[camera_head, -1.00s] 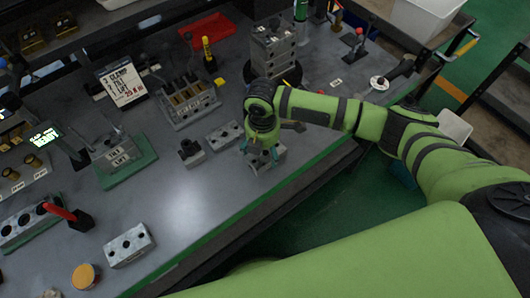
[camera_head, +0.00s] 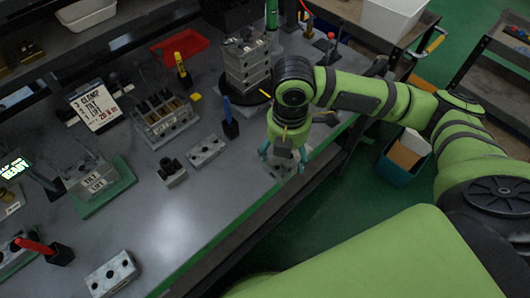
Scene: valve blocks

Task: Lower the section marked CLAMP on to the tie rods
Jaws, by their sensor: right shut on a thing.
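My right gripper (camera_head: 284,153) points down near the table's front edge, to the right of the work area. It is shut on a grey metal block (camera_head: 277,171), partly hidden by the fingers; no marking is readable on it, and whether it clears the table is unclear. A grey block section (camera_head: 95,183) with a white label stands on a green base plate (camera_head: 118,188) at the left. Thin rods (camera_head: 88,150) seem to rise from it; these look like the tie rods. My left gripper is not in view.
An order card (camera_head: 97,105) listing CLAMP, TILT and LIFT stands behind the base. A block rack (camera_head: 165,120), a loose grey block (camera_head: 206,151), a dark valve part (camera_head: 172,172) and a blue pen in a holder (camera_head: 231,127) stand between. A stacked block (camera_head: 247,68) stands behind.

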